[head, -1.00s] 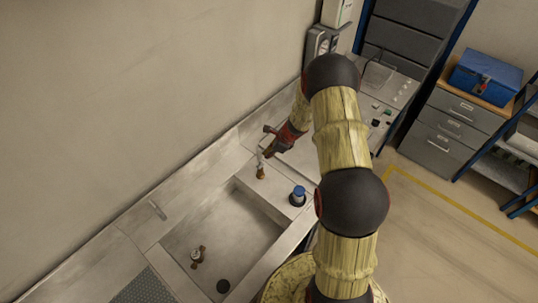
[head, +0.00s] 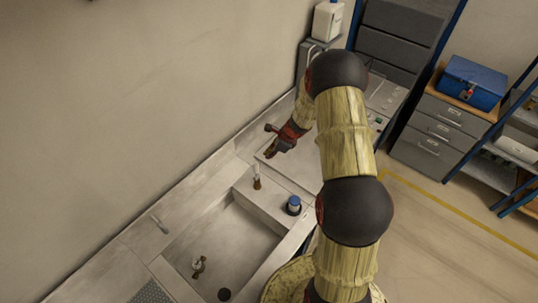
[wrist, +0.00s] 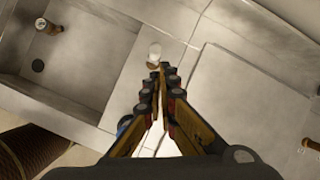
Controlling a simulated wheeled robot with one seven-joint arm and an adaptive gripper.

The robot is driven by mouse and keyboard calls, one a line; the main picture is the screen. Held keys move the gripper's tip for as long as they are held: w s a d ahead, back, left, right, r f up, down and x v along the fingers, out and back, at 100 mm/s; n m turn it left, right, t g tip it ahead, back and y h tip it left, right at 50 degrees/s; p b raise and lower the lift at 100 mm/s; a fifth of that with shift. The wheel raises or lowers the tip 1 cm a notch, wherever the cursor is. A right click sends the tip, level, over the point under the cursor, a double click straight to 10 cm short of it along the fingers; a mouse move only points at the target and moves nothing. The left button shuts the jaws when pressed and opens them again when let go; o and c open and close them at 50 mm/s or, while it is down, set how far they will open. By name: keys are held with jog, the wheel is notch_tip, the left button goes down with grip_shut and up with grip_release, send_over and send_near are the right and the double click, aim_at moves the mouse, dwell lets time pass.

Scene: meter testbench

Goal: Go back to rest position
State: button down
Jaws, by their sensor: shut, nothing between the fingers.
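My gripper (head: 270,154) is shut with nothing between its fingers. It hangs above the bench beside the sink, on my bent arm. In the wrist view its two fingers (wrist: 157,70) meet at the tips, just below a white-topped upright item (wrist: 155,50). In the head view that item (head: 257,177), with a brown base, stands on the sink's edge, below and left of my gripper and apart from it. A blue-capped dark container (head: 294,205) stands to the right of it. My arm hides part of the bench behind it.
The sink basin (head: 225,245) holds a small brass-coloured fitting (head: 198,267) and a dark drain (head: 224,294). A wall rises along the left. A white canister (head: 328,20) stands at the back. Drawers (head: 436,127) with a blue toolbox (head: 473,82) are at the right, beyond open floor.

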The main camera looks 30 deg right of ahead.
dwell(0.4)
jog(key=s+a+r+n+g+b, duration=0.1)
jog(key=s+a+r+n+b, duration=0.25)
jog(key=s+n, duration=0.3)
jog(key=s+a+r+n+g+b, duration=0.2)
jog(key=s+a+n+b, duration=0.25)
jog(key=s+n, duration=0.2)
jog(key=s+a+r+n+g+b, duration=0.1)
jog(key=s+a+r+n+b, duration=0.1)
jog(key=s+a+n+b, duration=0.35)
jog(key=s+a+f+n+t+h+b, duration=0.1)
jog(key=s+n+b, duration=0.3)
jog(key=b, duration=0.6)
jog(key=s+a+f+n+t+h+b, duration=0.2)
jog(key=s+a+n+t+b, duration=0.2)
jog(key=s+b, duration=0.5)
jog(key=shift+a+f+b, duration=0.2)
jog(key=shift+a+b, duration=0.1)
jog(key=shift+b, duration=0.75)
jog(key=shift+s+a, duration=0.1)
jog(key=shift+a, duration=0.05)
